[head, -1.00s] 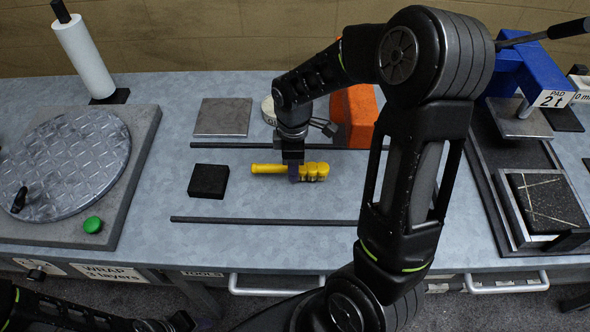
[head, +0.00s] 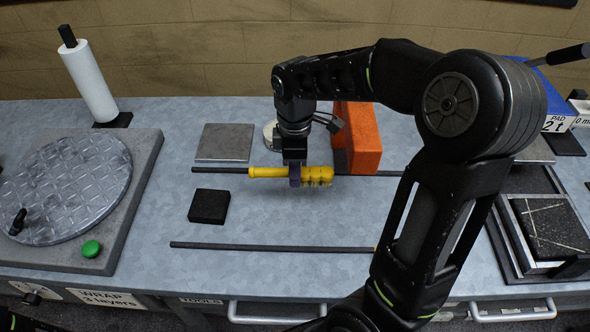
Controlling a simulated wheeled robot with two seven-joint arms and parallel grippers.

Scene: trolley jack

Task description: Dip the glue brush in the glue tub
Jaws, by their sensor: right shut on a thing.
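My right gripper (head: 295,177) points down and is shut on the yellow glue brush (head: 318,173). The brush is level, its thin handle to the left and its wide head to the right, with bristles showing underneath. It appears to be held a little above the table, in front of the rear dark rod. A round pale tub (head: 269,133), which looks like the glue tub, stands just behind my right gripper. The gripper hides much of it and I cannot see inside. My left gripper is not in view.
An orange block (head: 358,138) stands right of the tub. A grey plate (head: 225,142) and a black pad (head: 209,206) lie to the left. Two dark rods, the front one (head: 260,246) and the rear one (head: 215,170), cross the table. A round turntable (head: 70,185) is far left.

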